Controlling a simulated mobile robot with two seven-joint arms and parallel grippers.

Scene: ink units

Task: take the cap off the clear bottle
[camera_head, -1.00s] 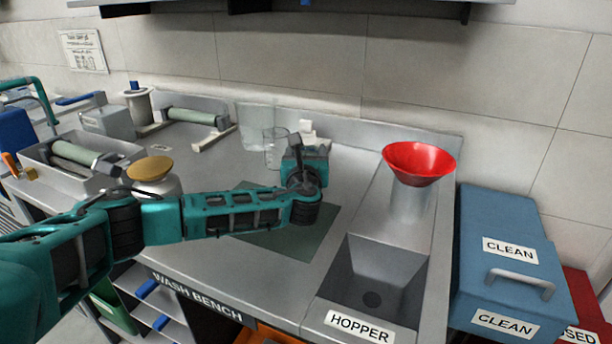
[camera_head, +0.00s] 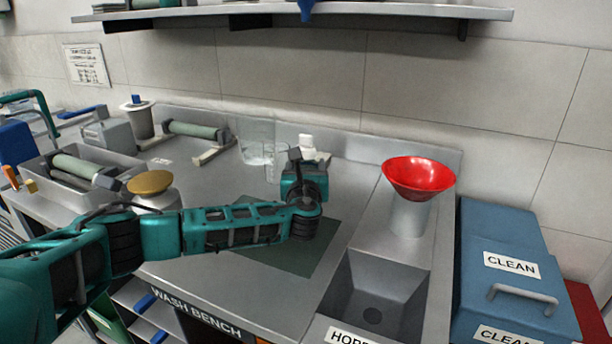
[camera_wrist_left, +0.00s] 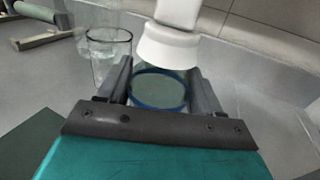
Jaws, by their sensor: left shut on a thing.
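My left gripper (camera_wrist_left: 163,88) is shut on a round, blue-rimmed clear thing (camera_wrist_left: 158,92), seen between its fingers in the left wrist view. It looks like the top of the clear bottle. I cannot tell whether the rim is a cap or an open mouth. In the head view my left arm (camera_head: 235,226) reaches across the bench, and its wrist hides the fingers and the held thing. My right gripper is in neither view.
A white bottle (camera_head: 306,146) stands just beyond the gripper. A small clear glass (camera_head: 276,162) and a larger clear beaker (camera_head: 256,142) stand left of it. A red funnel (camera_head: 419,180) and a sink (camera_head: 375,291) are to the right. A green mat (camera_head: 285,258) lies below the arm.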

